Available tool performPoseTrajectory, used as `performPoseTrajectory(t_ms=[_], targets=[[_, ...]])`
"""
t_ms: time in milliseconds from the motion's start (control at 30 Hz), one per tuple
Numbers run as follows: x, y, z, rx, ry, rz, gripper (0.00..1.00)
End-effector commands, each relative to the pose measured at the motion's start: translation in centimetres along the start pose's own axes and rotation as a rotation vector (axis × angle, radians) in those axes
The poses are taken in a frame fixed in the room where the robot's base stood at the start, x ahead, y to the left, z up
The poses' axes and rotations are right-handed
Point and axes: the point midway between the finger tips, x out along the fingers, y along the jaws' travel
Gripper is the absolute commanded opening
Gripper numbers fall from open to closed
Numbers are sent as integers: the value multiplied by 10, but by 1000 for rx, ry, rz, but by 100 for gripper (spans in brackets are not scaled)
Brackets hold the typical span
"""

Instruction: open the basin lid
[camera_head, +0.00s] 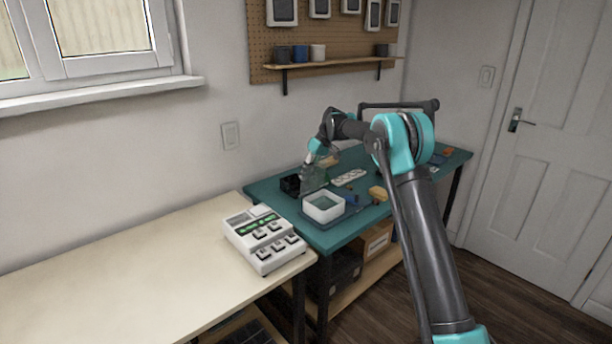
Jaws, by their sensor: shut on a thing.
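The basin (309,211) is a small white square tub on the teal workbench, near its front left corner. Its top looks open and a teal inside shows. My gripper (311,180) points down just behind the basin's back edge. It is shut on a thin greyish see-through piece that looks like the basin lid (317,184), standing raised at the back of the basin. The fingertips and the lid's edges are small and blurred together, so the exact grip and the lid's angle are hard to tell.
A white device (263,240) stands on the cream table (130,270).

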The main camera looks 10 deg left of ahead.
Motion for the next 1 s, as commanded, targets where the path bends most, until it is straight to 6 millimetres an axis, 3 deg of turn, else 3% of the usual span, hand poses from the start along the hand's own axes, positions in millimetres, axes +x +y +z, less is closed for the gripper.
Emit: performPoseTrajectory(t_ms=[433, 467, 600, 1000], targets=[[2, 2, 1, 0, 0, 3, 0], [2, 2, 1, 0, 0, 3, 19], [2, 2, 1, 0, 0, 2, 36], [-6, 1, 0, 0, 0, 1, 36]])
